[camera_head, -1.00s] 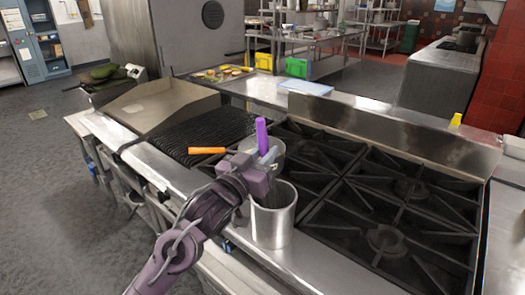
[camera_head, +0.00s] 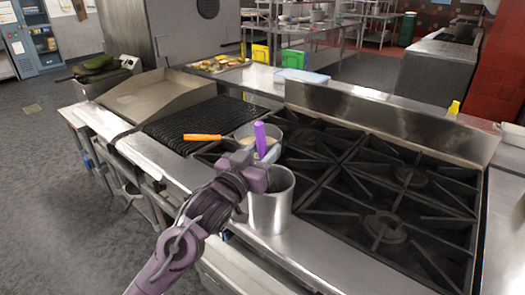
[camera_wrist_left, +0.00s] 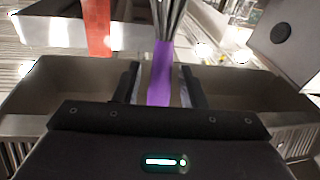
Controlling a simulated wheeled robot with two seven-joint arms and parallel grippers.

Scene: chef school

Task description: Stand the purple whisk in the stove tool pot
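In the left wrist view the purple handle (camera_wrist_left: 160,75) lies between the fingers of the gripper (camera_wrist_left: 160,88), with the wires running to the top edge. The stove tool pot (camera_head: 270,213) is a steel cylinder on the stove's front edge. My left gripper is at its back left rim and covers part of it. My right gripper is not in view.
A saucepan (camera_head: 246,131) with an orange handle (camera_head: 203,137) stands just behind the gripper. Black burner grates (camera_head: 385,190) fill the right side, and a ribbed grill (camera_head: 195,128) lies at left. A food tray (camera_head: 220,65) is farther back.

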